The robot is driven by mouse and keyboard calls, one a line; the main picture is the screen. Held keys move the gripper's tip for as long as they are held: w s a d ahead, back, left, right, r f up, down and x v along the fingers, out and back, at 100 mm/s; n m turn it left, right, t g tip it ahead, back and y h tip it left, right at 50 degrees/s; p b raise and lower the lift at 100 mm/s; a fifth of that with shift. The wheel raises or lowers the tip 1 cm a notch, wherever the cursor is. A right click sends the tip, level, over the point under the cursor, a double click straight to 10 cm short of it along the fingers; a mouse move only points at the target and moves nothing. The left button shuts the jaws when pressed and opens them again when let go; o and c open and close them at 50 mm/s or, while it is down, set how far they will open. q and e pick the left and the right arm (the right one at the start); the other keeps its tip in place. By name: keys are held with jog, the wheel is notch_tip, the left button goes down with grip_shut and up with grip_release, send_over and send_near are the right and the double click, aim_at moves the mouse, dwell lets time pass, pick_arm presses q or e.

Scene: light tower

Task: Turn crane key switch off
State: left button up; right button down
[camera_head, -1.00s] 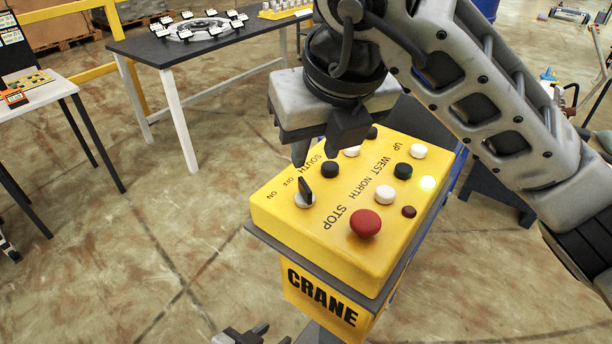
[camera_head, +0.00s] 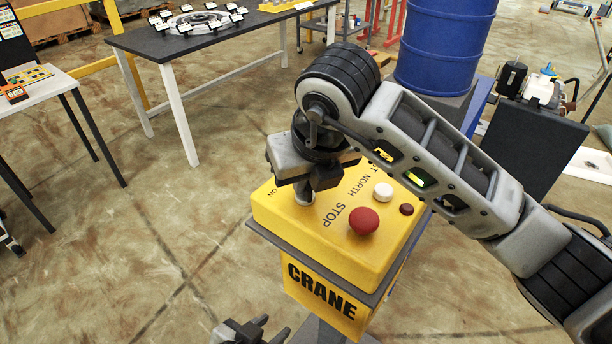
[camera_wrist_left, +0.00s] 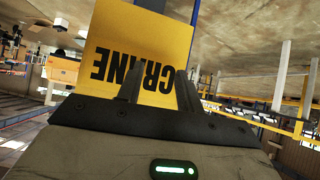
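The yellow crane control box (camera_head: 355,245) stands on a post, with a red STOP button (camera_head: 363,221) on its sloped top. The key switch (camera_head: 303,195) is at its left edge; only part of its white round base shows, and the dark key is hidden behind my right gripper. My right gripper (camera_head: 314,187) points down at the key switch, its fingers close together there; whether they grip the key is hidden. My left gripper (camera_head: 268,333) is low in front of the box, open and empty. The left wrist view shows its two fingers apart before the CRANE label (camera_wrist_left: 115,66).
My right arm covers the upper part of the panel. A blue barrel (camera_head: 445,45) stands behind the box. A dark table (camera_head: 240,35) with a ring-shaped part is at the back left, and a small table (camera_head: 50,88) at the far left. The floor between is clear.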

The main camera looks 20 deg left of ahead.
pick_arm(q)
jog(key=shift+f+b, duration=0.2)
jog(key=shift+b, duration=0.15)
pick_arm(e)
jog(key=shift+w+f+n+y+b, duration=0.15)
jog(key=shift+n+y+b, duration=0.25)
jog(key=shift+n+b, duration=0.7)
jog(key=shift+n+g+b, duration=0.5)
jog(key=shift+n+b, duration=0.35)
jog(key=shift+n, duration=0.05)
jog(key=shift+n+g+y+b, duration=0.35)
jog(key=shift+n+b, duration=0.3)
jog(key=shift+n, duration=0.25)
jog(key=n+g+b, duration=0.1)
jog(key=n, duration=0.2)
jog(key=shift+r+n+g+b, duration=0.25)
jog(key=shift+n+g, duration=0.2)
jog(key=shift+n, duration=0.35)
pick_arm(q)
jog(key=shift+w+d+f+h, duration=0.2)
jog(key=shift+d+f, duration=0.15)
jog(key=shift+f, duration=0.25)
jog(key=shift+w+d+f+h, duration=0.15)
jog(key=shift+d+f, duration=0.2)
jog(key=shift+f, duration=0.25)
pick_arm(e)
jog(key=shift+n+g, duration=0.3)
jog(key=shift+n, duration=0.5)
